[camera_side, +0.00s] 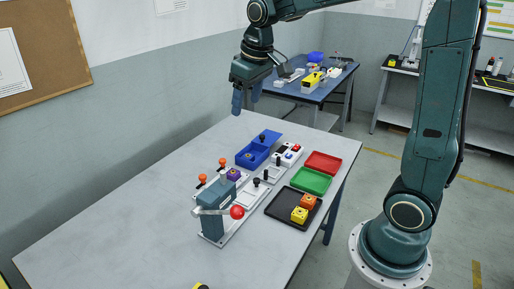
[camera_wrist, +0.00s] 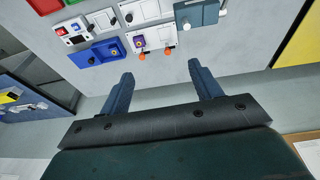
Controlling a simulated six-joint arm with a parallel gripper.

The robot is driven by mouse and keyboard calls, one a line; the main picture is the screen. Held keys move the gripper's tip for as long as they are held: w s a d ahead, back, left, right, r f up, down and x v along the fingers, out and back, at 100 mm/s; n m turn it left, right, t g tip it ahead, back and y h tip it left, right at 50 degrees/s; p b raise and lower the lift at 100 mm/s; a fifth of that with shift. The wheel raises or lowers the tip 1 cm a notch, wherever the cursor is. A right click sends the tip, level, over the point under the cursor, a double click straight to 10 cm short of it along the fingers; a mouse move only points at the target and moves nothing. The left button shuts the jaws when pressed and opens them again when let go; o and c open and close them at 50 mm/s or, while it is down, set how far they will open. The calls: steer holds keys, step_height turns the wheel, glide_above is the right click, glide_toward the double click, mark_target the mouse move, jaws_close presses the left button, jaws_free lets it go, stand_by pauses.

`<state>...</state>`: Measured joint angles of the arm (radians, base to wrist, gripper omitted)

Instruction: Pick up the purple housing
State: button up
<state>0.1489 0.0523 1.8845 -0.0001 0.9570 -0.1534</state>
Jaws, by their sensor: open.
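The purple housing (camera_side: 234,175) is a small block with a yellowish round part on top. It sits in a light fixture on the table, beside orange-knobbed clamps (camera_side: 222,162). In the wrist view the purple housing (camera_wrist: 139,42) shows above and left of the space between my fingers. My gripper (camera_side: 246,102) is open and empty, high above the back of the table and well apart from the housing. Its two blue fingers also show spread in the wrist view (camera_wrist: 160,72).
A blue bin (camera_side: 257,149) stands behind the fixture. A teal press with a red-balled lever (camera_side: 237,212) stands in front of it. To the right are a switch box (camera_side: 288,153), red (camera_side: 323,162) and green (camera_side: 311,180) trays, and a black tray (camera_side: 281,207) holding orange and yellow blocks. The left tabletop is clear.

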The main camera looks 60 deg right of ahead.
steer(key=w+d+f+g, duration=0.2)
steer(key=w+d+f, duration=0.4)
steer(key=w+f, duration=0.45)
glide_above(231, 171)
step_height(231, 171, down, 11)
steer(key=shift+w+g, duration=0.15)
steer(key=shift+g, duration=0.25)
steer(key=shift+f, duration=4.25)
steer(key=shift+f, duration=2.55)
steer(key=c, duration=1.1)
